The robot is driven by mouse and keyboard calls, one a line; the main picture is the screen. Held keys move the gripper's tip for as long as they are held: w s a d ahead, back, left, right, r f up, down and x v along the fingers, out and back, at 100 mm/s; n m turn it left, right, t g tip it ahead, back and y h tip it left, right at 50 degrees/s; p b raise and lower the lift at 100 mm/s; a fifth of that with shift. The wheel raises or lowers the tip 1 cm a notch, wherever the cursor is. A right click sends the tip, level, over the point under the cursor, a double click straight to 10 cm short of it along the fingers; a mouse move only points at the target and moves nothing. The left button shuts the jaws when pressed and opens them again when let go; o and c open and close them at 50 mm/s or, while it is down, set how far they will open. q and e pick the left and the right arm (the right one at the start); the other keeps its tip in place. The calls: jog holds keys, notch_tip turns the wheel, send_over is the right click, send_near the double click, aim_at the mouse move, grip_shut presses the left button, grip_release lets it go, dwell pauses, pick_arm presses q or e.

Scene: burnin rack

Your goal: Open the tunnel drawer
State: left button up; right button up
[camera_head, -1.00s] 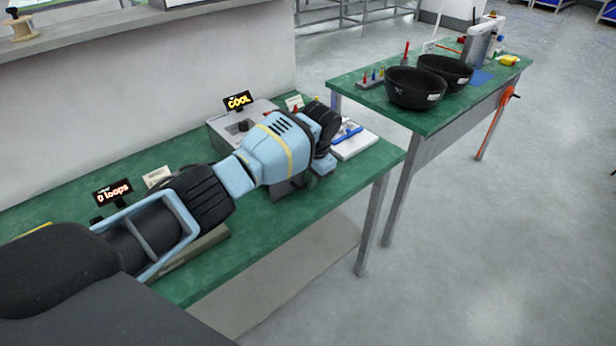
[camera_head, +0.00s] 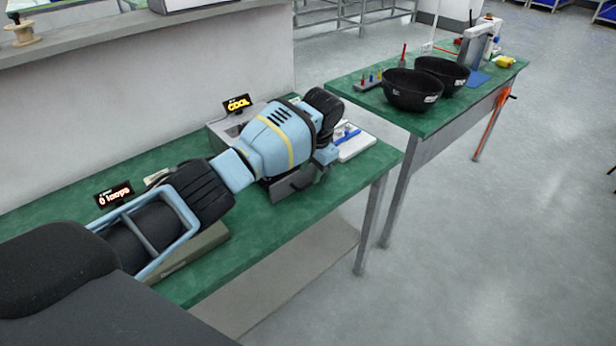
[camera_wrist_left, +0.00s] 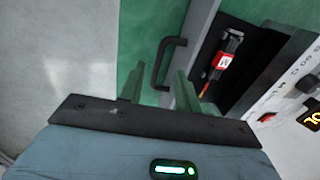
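The tunnel drawer (camera_wrist_left: 198,40) has a grey front with a black bar handle (camera_wrist_left: 165,62) in the left wrist view. Behind the front shows a dark inside holding a black part with a red label (camera_wrist_left: 226,58), so the drawer stands at least partly open. In the head view its grey front (camera_head: 291,188) shows below my left wrist. My left gripper (camera_wrist_left: 158,80) has its two fingers apart, with the handle's lower end in line with the gap. I see no grip on the handle. In the head view my wrist hides the fingers. My right gripper is out of view.
Black bowls (camera_head: 411,90) stand on the other table.

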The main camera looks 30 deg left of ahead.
pick_arm(q)
jog(key=r, duration=0.3)
jog(key=shift+s+d+r, duration=0.1)
jog(key=shift+d+r, duration=0.2)
jog(key=shift+f, duration=0.1)
